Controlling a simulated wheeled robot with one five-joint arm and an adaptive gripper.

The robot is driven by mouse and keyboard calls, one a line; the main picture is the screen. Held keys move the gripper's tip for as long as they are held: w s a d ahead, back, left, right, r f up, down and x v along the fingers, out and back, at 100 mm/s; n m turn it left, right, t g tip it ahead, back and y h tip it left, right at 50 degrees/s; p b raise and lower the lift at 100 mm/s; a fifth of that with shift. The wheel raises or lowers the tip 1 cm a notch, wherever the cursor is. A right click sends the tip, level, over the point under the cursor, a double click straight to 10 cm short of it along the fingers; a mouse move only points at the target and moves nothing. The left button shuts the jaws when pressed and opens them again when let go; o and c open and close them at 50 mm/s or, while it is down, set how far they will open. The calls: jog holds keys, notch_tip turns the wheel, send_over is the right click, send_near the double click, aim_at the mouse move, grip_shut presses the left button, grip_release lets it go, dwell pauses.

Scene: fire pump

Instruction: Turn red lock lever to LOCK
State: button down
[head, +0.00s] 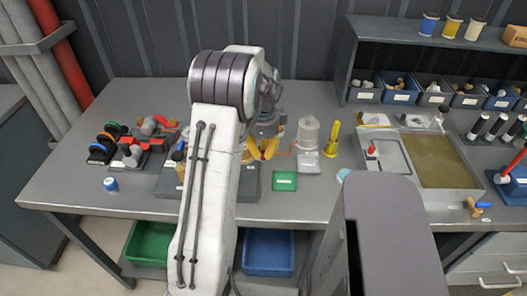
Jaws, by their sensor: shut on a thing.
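My gripper (264,150), with yellow-orange fingers, points down low over a dark fixture plate (249,190) at the middle of the bench. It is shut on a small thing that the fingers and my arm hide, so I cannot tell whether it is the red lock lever. No LOCK marking is readable. Red handles show elsewhere: a short upright red one (372,150) on a grey tray, a red-tipped one (513,163) at the far right, and red parts (155,124) on a fixture at the left. None of these touches my gripper.
Parts bins (401,97) line the back right. Bare bench (140,95) lies at the back left.

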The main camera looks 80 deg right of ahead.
aim_at(262, 152)
jog(key=shift+w+a+f, duration=0.1)
jog(key=shift+a+f, duration=0.05)
jog(key=c, duration=1.2)
grip_release()
jog(key=shift+r, duration=0.25)
notch_tip(262, 152, up, 12)
jog(key=shift+f, duration=0.15)
